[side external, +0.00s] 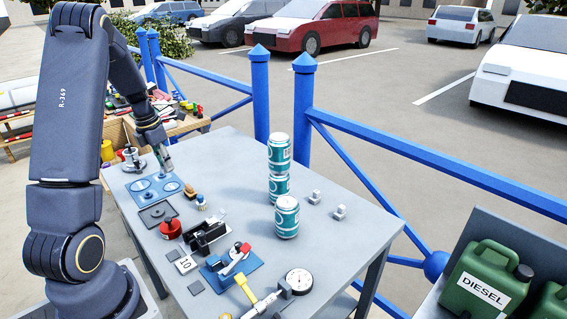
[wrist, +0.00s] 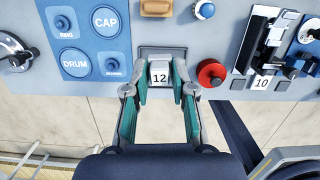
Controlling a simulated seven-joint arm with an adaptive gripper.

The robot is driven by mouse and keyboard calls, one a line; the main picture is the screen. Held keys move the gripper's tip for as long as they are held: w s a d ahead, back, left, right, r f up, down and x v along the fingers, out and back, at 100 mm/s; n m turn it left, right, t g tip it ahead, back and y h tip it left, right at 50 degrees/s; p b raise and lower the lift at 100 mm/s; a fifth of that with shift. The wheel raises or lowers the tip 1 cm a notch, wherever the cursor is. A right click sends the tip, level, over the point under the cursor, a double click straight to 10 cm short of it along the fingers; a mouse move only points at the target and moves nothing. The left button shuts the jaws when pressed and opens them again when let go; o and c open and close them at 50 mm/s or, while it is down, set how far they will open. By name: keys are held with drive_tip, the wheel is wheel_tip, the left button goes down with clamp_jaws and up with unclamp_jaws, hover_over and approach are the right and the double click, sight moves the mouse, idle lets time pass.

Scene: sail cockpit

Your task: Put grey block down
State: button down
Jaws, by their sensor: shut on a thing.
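The grey block (wrist: 159,76) bears a white face marked "12" in the wrist view. My gripper (wrist: 161,88) is shut on it, with one green-lined finger at each side. In the side external view my gripper (side external: 168,163) points down near the blue board, and I cannot make out the block there. A dark square plate (side external: 157,214) lies on the grey table (side external: 330,235). In the wrist view the dark plate (wrist: 165,50) shows just behind the block. I cannot tell whether the block touches anything below it.
The blue board (side external: 153,188) with round pieces lies beside the plate. A red knob (side external: 170,229) and a block marked "10" (side external: 186,264) are nearby. Stacked cans (side external: 279,186) stand further right.

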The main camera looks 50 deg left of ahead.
drive_tip(key=shift+r+n, duration=0.25)
drive_tip(key=shift+n, duration=0.05)
drive_tip(key=w+d+m, duration=0.4)
drive_tip(key=w+d, duration=1.4)
drive_tip(key=d, duration=0.2)
drive_tip(key=w+d+m+h, duration=0.1)
drive_tip(key=d+m, duration=0.2)
drive_tip(key=d, duration=1)
drive_tip(key=w+d+m, duration=0.2)
drive_tip(key=d+m, duration=0.1)
drive_tip(key=d, duration=1)
approach(369, 234)
drive_tip(key=shift+s+d+f+g, duration=0.1)
drive_tip(key=shift+s+f+g, duration=0.15)
drive_tip(key=shift+f, duration=0.5)
drive_tip(key=shift+w+d+f, duration=0.15)
drive_tip(key=shift+w+f, duration=0.55)
drive_tip(key=shift+w, duration=0.05)
drive_tip(key=shift+f, duration=1.55)
